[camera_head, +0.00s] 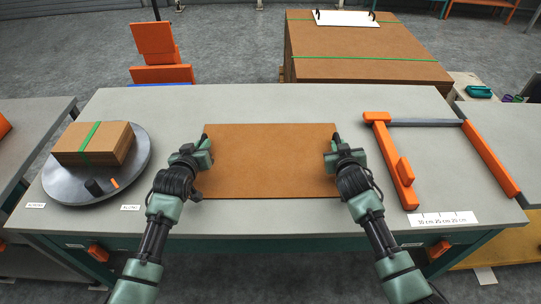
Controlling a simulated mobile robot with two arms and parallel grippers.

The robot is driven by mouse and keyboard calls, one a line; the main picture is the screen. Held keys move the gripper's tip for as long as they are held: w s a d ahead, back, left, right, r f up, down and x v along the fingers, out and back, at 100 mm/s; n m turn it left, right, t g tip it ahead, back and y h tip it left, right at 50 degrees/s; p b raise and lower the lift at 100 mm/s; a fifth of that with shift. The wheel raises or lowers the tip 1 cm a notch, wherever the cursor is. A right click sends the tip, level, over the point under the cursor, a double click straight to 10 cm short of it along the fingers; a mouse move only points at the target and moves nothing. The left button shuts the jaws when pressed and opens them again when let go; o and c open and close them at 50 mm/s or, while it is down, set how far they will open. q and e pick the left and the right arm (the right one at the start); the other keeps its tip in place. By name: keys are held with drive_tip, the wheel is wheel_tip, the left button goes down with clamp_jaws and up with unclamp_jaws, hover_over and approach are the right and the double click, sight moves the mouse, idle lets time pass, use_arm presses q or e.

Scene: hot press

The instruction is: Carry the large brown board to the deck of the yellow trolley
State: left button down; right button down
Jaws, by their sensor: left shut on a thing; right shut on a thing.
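The large brown board (270,161) lies flat over the middle of the grey table, its near edge close to the table's front edge. I cannot tell whether it rests on the top or is slightly raised. My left gripper (206,146) is shut on the board's left edge. My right gripper (335,145) is shut on its right edge. A corner of something yellow (500,250) shows at the lower right, under the side table; I cannot tell whether it is the trolley.
On the grey table (270,105), a round plate (66,186) with a strapped stack of small boards (95,143) stands left. An orange frame (390,155) lies right. A large strapped stack of boards (350,45) and an orange chair-like object (155,45) stand behind the table.

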idle(0.8)
